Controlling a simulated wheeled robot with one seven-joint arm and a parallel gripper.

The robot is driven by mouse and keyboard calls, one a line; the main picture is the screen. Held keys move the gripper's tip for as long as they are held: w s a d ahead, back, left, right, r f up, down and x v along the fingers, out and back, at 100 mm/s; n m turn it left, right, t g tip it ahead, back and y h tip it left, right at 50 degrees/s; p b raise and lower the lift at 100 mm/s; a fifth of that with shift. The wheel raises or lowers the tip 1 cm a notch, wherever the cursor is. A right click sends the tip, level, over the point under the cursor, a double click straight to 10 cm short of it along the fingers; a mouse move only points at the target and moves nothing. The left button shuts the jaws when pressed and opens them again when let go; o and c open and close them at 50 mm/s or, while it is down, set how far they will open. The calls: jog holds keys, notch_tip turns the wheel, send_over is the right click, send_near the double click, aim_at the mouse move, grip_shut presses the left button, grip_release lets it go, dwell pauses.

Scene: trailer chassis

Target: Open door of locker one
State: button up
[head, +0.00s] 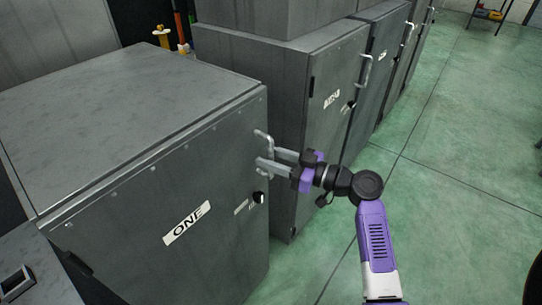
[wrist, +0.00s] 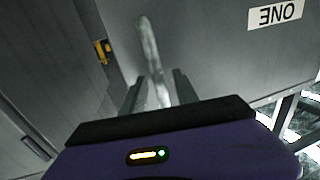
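Locker one is a grey metal cabinet (head: 110,120) at the left of the head view. Its door (head: 215,235) carries a white "ONE" label (head: 187,223) and looks shut. A pale bar handle (head: 262,139) stands near the door's right edge, with a black knob (head: 259,197) below it. My gripper (head: 267,157) is at the handle, its fingers pointing toward the door. In the wrist view, the handle (wrist: 148,45) runs between the two open fingers (wrist: 158,88), with a small gap seeming to show on each side. The fingers hide part of the handle in the head view.
A second grey locker (head: 318,125) stands close to the right of locker one, with more lockers behind it. The green floor (head: 450,150) to the right is clear. A dark grey surface with a square opening (head: 15,280) lies at the lower left.

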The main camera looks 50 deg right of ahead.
jog(key=shift+c, duration=0.5)
grip_shut()
dwell(0.8)
